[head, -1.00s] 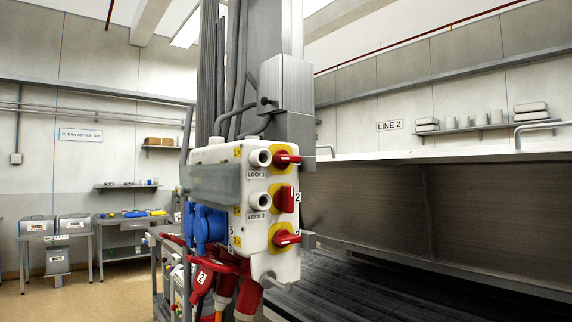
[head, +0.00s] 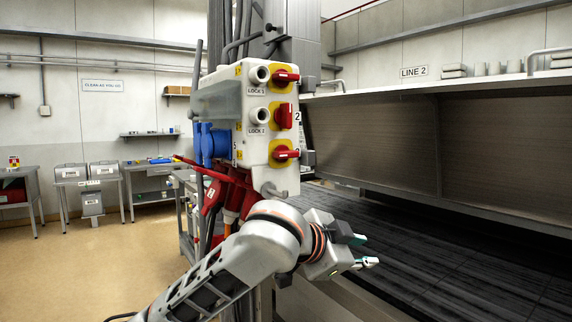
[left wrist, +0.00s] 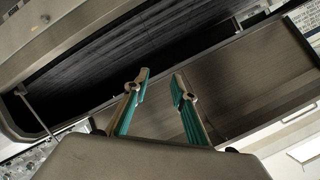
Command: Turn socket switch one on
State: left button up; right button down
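The white socket box (head: 230,105) hangs on the grey column. Its front face carries red rotary switches on yellow plates: a top one (head: 286,76) with its handle lying sideways, a middle one (head: 283,116) standing upright beside a "2", and a bottom one (head: 285,153) lying sideways. The number beside the top switch cannot be read. My left gripper (head: 364,252) is below and right of the box, apart from it, pointing right. Its teal-padded fingers are spread and empty, as the left wrist view (left wrist: 160,82) also shows. My right gripper is out of view.
Blue sockets (head: 211,143) and red plugs (head: 215,194) are on the box's left side and underside. A grey peg (head: 273,190) sticks out below the switches. A dark slatted conveyor (head: 440,245) and a metal hood (head: 370,140) lie to the right. Open floor (head: 100,265) is at left.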

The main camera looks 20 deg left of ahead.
pick_arm(q)
jog(key=s+a+r+m+t+y+b, duration=0.1)
jog(key=s+a+r+t+y, duration=0.15)
jog(key=r, duration=0.65)
jog(key=s+a+r+m+t+y+b, duration=0.1)
jog(key=s+a+r+m, duration=0.15)
jog(key=r, duration=0.75)
jog(key=n+t+y, duration=0.1)
jog(key=t+y, duration=0.2)
jog(key=y, duration=0.2)
send_near(286, 76)
jog(key=w, duration=0.3)
jog(key=shift+w+a+r+p, duration=0.1)
jog(key=shift+w+a+p, duration=0.15)
jog(key=shift+w, duration=0.85)
jog(key=shift+w+a+p, duration=0.1)
jog(key=shift+w+p, duration=0.1)
jog(key=shift+w, duration=0.9)
jog(key=shift+w+a+r+p, duration=0.1)
jog(key=shift+w+a+p, duration=0.15)
jog(key=shift+w, duration=0.85)
jog(key=shift+c, duration=0.4)
grip_shut()
